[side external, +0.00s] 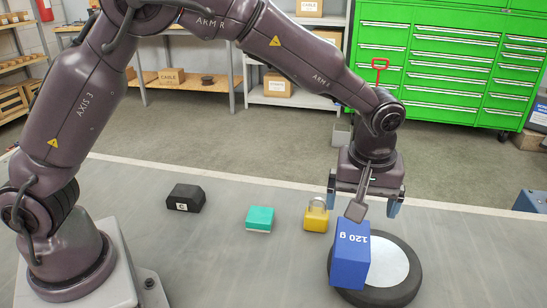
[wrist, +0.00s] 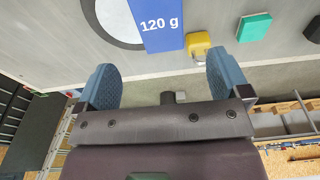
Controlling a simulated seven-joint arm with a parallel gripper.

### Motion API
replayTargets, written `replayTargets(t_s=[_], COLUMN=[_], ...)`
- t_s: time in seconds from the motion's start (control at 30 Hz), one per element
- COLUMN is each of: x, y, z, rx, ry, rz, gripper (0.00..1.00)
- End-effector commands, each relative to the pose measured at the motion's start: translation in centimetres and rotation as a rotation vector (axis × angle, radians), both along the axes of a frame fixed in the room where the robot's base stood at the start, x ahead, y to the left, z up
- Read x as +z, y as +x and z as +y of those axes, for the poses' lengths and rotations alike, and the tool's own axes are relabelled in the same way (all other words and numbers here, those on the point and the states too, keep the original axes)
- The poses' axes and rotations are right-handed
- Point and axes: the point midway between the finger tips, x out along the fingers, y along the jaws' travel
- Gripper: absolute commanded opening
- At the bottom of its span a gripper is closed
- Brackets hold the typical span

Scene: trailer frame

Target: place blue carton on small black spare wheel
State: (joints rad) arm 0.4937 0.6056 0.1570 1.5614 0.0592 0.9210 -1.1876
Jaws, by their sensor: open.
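The blue carton (side external: 350,262), marked "120 g", stands over the left part of the black spare wheel (side external: 410,282), which lies flat with a pale centre disc. The carton appears to rest on the wheel, overlapping its rim and disc; its underside is hidden. In the wrist view the carton (wrist: 160,22) shows at the top, partly cut off, beside the pale disc and dark rim of the wheel (wrist: 95,22). My gripper (side external: 362,200) is open above and behind the carton, apart from it. In the wrist view nothing is between the fingers (wrist: 162,72).
A yellow padlock (side external: 316,217) stands close left of the wheel. A teal block (side external: 260,218) and a black block (side external: 186,197) lie further left on the grey table (side external: 230,265). Green drawer cabinets (side external: 450,65) and shelves stand beyond the table. The table's front middle is clear.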

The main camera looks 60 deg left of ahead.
Motion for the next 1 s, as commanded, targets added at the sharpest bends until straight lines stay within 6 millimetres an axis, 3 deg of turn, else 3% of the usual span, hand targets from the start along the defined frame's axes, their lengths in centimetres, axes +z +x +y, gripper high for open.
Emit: replayTargets(t_s=[0.17, 0.27, 0.4, 0.6, 0.8, 1.0], x=[1.8, 5.0, 9.9, 14.3, 15.2, 14.5], y=[-0.6, -2.0, -5.9, -13.1, -20.1, -23.9], z=[1.1, 3.2, 6.9, 11.3, 14.0, 15.0], rx=[-0.027, -0.088, -0.225, -0.439, -0.636, -0.751], ry=[-0.016, -0.041, -0.068, -0.049, 0.038, 0.116], rz=[-0.012, -0.037, -0.092, -0.193, -0.282, -0.319], gripper=[0.94, 0.94, 0.94, 0.94, 0.94, 0.94])
